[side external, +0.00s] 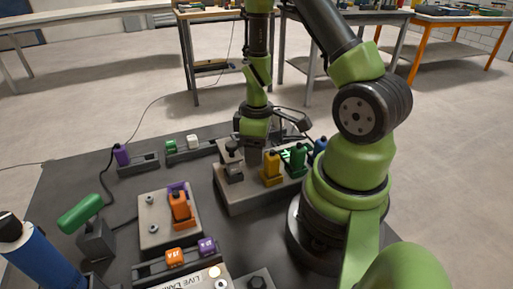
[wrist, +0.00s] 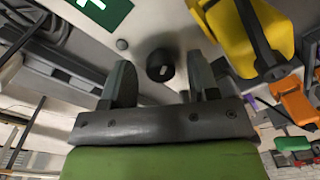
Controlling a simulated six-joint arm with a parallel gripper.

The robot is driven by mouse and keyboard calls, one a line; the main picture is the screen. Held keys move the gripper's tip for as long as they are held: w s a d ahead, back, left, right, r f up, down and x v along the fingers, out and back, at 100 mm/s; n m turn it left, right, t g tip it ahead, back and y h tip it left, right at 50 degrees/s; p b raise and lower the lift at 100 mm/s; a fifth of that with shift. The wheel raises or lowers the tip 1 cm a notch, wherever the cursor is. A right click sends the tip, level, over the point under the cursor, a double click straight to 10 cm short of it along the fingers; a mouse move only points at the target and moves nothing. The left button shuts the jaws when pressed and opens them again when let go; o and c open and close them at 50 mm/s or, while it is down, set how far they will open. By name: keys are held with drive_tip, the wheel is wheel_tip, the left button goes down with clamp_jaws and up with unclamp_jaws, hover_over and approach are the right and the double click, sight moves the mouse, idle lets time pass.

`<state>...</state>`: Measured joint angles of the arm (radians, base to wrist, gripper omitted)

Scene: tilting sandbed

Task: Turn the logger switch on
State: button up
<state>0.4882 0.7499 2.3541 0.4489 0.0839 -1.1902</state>
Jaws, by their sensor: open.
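I cannot read a label that marks which control is the logger switch. In the wrist view a black round knob (wrist: 160,66) on a pale panel shows between my fingertips. My gripper (wrist: 159,76) is open, one finger to each side of the knob; whether they touch it is unclear. In the side view my gripper (side external: 254,153) points down over the grey box (side external: 236,200), beside a yellow switch (side external: 271,168). The yellow switch also shows at the right of the wrist view (wrist: 237,35). My gripper and wrist partly hide the back of the box.
Green (side external: 297,157) and blue (side external: 320,145) switches stand right of the yellow one, and a grey one (side external: 233,163) to its left. An orange switch (side external: 180,208) sits on a pale box (side external: 155,235) at front left. A green-handled lever (side external: 82,216) stands further left.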

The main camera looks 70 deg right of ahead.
drive_tip(key=shift+f, duration=0.1)
drive_tip(key=shift+c, duration=0.5)
drive_tip(key=c, duration=0.8)
drive_tip(key=shift+m, duration=0.3)
drive_tip(key=m, duration=0.5)
drive_tip(key=shift+m, duration=0.3)
drive_tip(key=m, duration=0.5)
drive_tip(key=shift+m, duration=0.3)
drive_tip(key=o, duration=0.9)
